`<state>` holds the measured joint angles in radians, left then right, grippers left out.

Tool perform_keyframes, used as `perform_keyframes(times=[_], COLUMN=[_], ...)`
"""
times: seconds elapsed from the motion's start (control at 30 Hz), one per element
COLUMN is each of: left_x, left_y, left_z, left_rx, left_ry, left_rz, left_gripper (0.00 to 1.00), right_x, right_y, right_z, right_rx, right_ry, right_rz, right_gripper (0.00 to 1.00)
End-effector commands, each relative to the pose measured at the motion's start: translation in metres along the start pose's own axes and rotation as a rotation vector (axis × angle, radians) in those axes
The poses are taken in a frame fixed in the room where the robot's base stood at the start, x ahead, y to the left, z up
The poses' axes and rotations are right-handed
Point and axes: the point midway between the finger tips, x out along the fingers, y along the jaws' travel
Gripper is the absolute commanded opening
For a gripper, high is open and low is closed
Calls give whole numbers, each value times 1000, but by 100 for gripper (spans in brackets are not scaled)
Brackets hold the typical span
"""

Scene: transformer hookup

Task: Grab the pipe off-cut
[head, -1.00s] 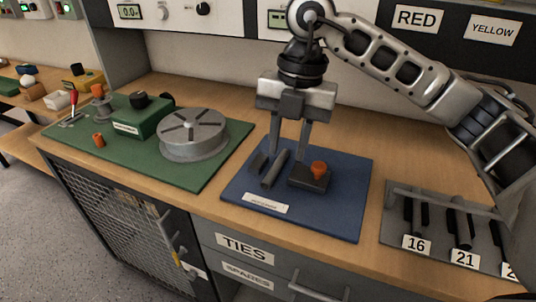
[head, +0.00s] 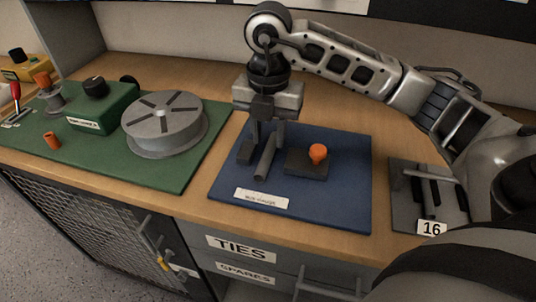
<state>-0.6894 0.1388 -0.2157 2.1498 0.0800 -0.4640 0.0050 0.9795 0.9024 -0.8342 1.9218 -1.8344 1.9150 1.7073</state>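The pipe off-cut (head: 264,163) looks like a short grey tube lying on the blue mat (head: 335,205), one end pointing toward me. My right gripper (head: 265,143) hangs pointing down over the far end of the tube. Its two fingers are apart, one to each side of the tube in this view. I cannot tell whether they touch it. The tube's far end is partly hidden by the gripper. My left gripper is out of view.
A dark block with an orange knob (head: 318,152) stands right of the tube, and a small dark block (head: 245,153) left of it. A green mat holds a grey reel (head: 165,125). A grey rack (head: 408,200) stands to the right.

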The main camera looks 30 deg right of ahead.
Motion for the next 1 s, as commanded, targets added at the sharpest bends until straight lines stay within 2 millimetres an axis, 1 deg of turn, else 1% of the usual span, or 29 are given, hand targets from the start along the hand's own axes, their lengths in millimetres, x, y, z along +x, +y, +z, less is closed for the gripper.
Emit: perform_keyframes(times=[0.17,0.2,0.3,0.4,0.6,0.67,0.7,0.73,1.0], left_x=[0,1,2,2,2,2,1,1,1], left_y=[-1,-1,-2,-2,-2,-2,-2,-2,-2], left_z=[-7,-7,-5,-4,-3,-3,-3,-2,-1], left_rx=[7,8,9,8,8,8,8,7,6], left_ry=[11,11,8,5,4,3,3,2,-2], left_rz=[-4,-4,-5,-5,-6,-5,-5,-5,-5], left_gripper=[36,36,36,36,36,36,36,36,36], right_x=[27,33,44,48,48,48,48,48,48], right_y=[2,2,2,2,2,2,2,2,3], right_z=[0,0,1,1,1,1,1,1,1], right_rx=[-1,-1,0,0,0,0,0,0,0], right_ry=[3,3,2,1,1,1,1,1,0], right_rz=[-5,-4,-3,-2,-1,-1,-1,-1,0], right_gripper=[31,31,31,31,31,14,3,0,0])
